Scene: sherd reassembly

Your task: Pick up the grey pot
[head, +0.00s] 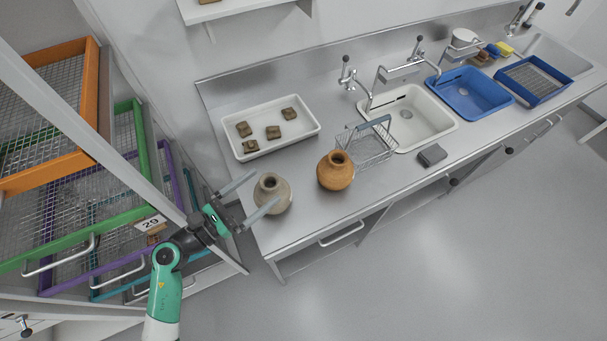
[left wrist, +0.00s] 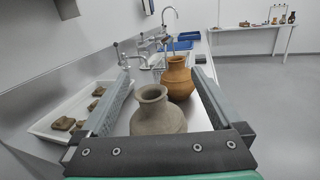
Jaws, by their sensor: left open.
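The grey pot (head: 273,194) stands upright near the left end of the steel counter in the head view. In the left wrist view the grey pot (left wrist: 157,114) is between the two fingers, with its round mouth upward. My left gripper (head: 259,195) is open, with one finger on each side of the pot in the head view. I cannot tell whether a finger touches it. The left gripper also shows in the left wrist view (left wrist: 160,88). My right gripper is not in view.
An orange-brown pot (head: 336,171) stands just right of the grey pot. A white tray (head: 310,113) with several sherds lies behind. A wire rack (head: 374,146), a white sink (head: 440,105) and a dark block (head: 432,155) are further right. Drawer racks (head: 60,190) stand left.

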